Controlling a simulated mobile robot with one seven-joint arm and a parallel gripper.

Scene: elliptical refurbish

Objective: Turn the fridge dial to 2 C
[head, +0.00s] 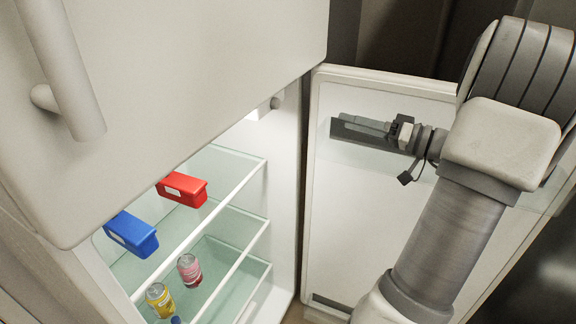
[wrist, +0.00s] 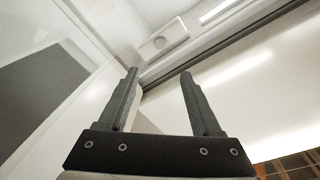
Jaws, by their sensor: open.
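The fridge's lower compartment (head: 286,180) stands open, with its door (head: 330,220) swung out to the right. In the wrist view, a pale panel (wrist: 176,32) at the top of the fridge carries a small round dial (wrist: 158,41). Its markings are too small to read. My gripper (head: 336,126) is in front of the open door's inner side, fingers pointing left toward the compartment. In the wrist view my gripper (wrist: 159,74) is open and empty, with the dial beyond and above its fingertips, apart from them.
The closed upper door (head: 190,70) with its handle (head: 62,60) overhangs the compartment. A lit strip (wrist: 215,12) is near the dial.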

